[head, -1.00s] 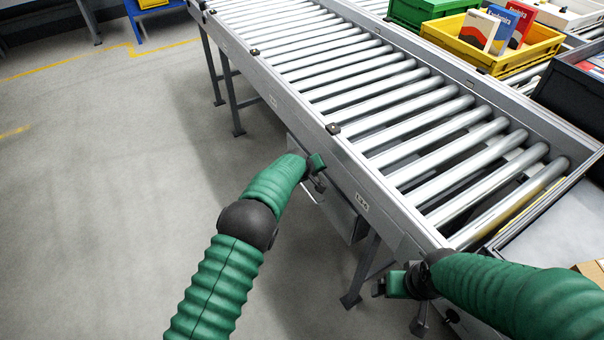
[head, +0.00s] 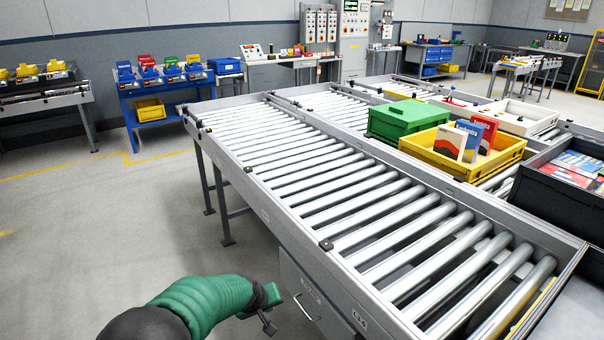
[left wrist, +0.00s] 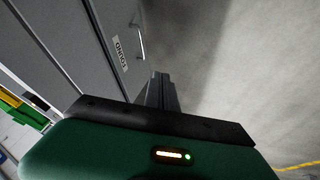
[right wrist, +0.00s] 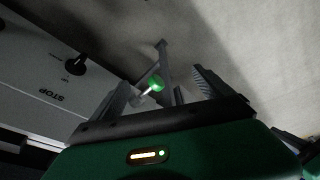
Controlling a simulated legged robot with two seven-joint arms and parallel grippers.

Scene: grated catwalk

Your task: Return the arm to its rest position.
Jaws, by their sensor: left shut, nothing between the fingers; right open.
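My left arm comes in at the bottom left of the head view, its green sleeve ending in the left gripper (head: 268,314). This gripper hangs in front of the conveyor's side, beside a grey drawer box with a handle. In the left wrist view its fingers (left wrist: 161,90) are together, with nothing between them. My right gripper is outside the head view. In the right wrist view its fingers (right wrist: 158,94) are spread apart and hold nothing. A green knob (right wrist: 157,83) shows beyond them; its distance is unclear.
The roller conveyor (head: 340,190) fills the middle and right. On its far side are a green crate (head: 400,120), a yellow crate with books (head: 430,150) and a dark bin (head: 550,190). A grey panel marked STOP (right wrist: 45,90) lies near my right gripper. Left floor is open.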

